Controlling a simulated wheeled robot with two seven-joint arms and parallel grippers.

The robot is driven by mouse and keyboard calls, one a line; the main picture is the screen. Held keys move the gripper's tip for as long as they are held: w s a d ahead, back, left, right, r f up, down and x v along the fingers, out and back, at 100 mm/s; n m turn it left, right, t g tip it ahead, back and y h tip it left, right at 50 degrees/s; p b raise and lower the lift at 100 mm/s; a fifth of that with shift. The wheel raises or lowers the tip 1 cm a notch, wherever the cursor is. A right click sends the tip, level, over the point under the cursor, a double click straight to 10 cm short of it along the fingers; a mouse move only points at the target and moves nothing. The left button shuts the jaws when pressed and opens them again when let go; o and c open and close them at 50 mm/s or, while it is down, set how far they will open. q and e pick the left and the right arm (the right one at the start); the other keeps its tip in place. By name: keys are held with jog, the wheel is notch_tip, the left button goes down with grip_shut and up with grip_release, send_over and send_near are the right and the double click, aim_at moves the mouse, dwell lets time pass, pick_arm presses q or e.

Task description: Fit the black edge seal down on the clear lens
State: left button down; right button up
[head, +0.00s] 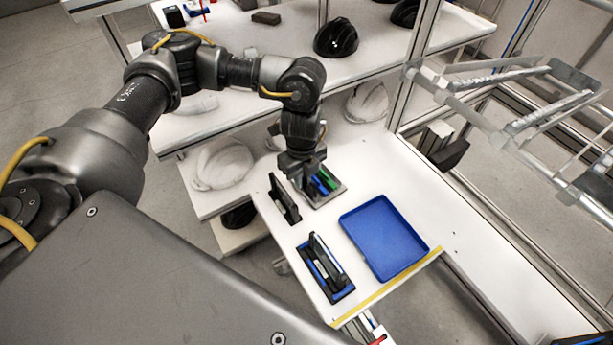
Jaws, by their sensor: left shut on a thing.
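My left gripper (301,168) reaches down over a small grey tray (318,203) on the white bench. It is shut on a dark piece that looks like the black edge seal; the fingers largely hide it, and I cannot tell whether it still touches the tray. A blue strip and a green strip (331,178) lie in the tray beside the fingers. A black holder with a blue base (340,290) stands near the bench's front edge, with a dark upright plate on it. I cannot make out the clear lens for certain. My right gripper is out of view.
An empty blue tray (384,238) lies right of the holder. Another black upright stand (285,201) is just left of the grey tray. White helmet shells (223,165) and a black one (336,38) sit on shelves behind. The bench's right part is clear.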

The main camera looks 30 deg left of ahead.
pick_arm(q)
jog(key=s+d+r+b, duration=0.1)
jog(key=s+r, duration=0.3)
jog(key=s, duration=0.5)
jog(key=shift+d+b, duration=0.3)
jog(key=shift+d, duration=0.25)
notch_tip(320, 180, up, 3)
jog(key=n+b, duration=0.3)
jog(key=n, duration=0.9)
send_over(305, 188)
jog(key=shift+f, duration=0.1)
